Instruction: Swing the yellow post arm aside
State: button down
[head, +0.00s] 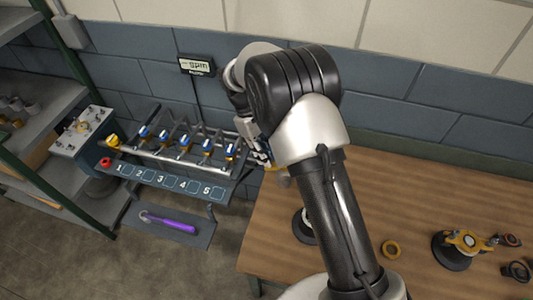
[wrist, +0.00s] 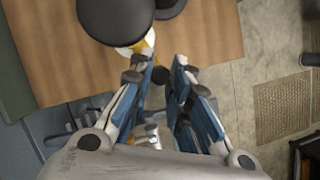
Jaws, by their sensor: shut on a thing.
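My gripper (wrist: 161,70) shows in the wrist view, its blue-padded fingers closed around a small dark knob (wrist: 160,75). The yellow post arm (wrist: 146,43) shows just beyond the fingertips, running out from the white-and-black round post (wrist: 115,18). The join between knob and yellow arm is partly hidden by the fingers. In the head view my gripper (head: 260,156) is mostly hidden behind my own arm, over the table's left edge. The post's dark base (head: 303,226) stands on the table there, also partly covered by my arm.
A numbered rack (head: 168,181) with blue-handled valves stands left, above a purple-handled tool (head: 170,222).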

jog(key=c, duration=1.5)
grip_release()
jog(key=shift+w, duration=0.15)
jog(key=v, duration=1.2)
jog(key=shift+d, duration=0.1)
